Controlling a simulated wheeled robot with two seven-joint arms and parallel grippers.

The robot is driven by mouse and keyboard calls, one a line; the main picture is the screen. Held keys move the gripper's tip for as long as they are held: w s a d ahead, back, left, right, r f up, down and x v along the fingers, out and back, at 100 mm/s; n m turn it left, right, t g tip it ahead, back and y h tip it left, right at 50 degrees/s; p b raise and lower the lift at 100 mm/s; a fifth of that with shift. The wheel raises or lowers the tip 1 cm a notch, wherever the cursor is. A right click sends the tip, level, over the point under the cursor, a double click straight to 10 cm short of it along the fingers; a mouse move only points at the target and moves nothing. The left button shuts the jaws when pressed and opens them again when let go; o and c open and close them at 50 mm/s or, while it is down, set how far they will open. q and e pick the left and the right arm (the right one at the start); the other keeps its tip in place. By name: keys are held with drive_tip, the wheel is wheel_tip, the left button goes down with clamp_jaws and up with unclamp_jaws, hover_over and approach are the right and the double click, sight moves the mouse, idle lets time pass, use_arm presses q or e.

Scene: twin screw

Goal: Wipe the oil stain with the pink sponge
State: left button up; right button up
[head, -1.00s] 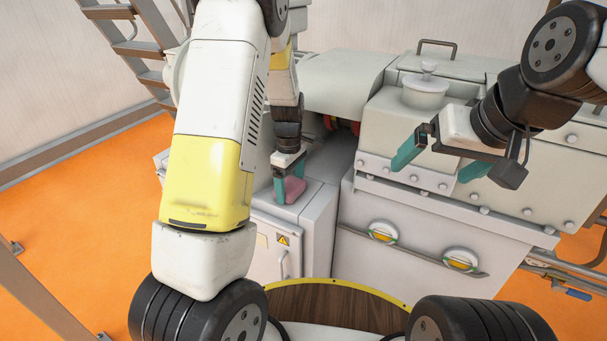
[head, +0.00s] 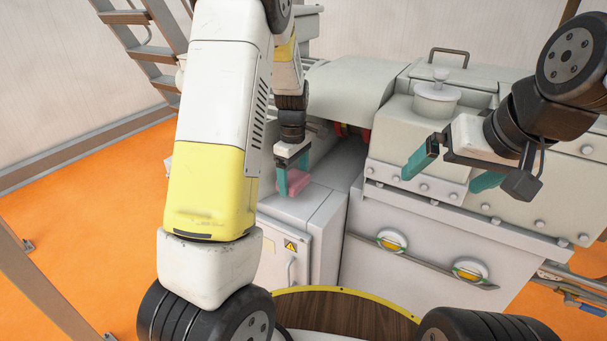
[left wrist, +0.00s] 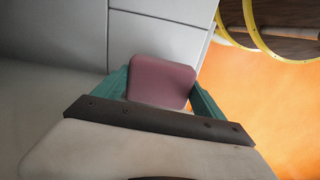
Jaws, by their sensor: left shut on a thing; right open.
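The pink sponge (head: 296,182) is between the teal fingers of my left gripper (head: 291,179), which is shut on it. In the head view it is close over the top of the white cabinet (head: 312,215); I cannot tell whether it touches that surface. The left wrist view also shows the sponge (left wrist: 161,82) clasped between both fingers, with pale panels behind it. My right gripper (head: 445,176) is open and empty in front of the grey machine. I cannot make out the oil stain; my left arm and the sponge cover part of the cabinet top.
The large grey machine (head: 440,215) stands right of the cabinet, with a lidded round port (head: 436,103) and two round handles on its front. A metal stair (head: 150,45) stands at the back left. Orange floor (head: 110,210) lies open at left.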

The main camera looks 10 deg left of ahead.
use_arm(q)
drive_tip(key=shift+r, duration=0.7)
drive_tip(key=shift+r, duration=1.5)
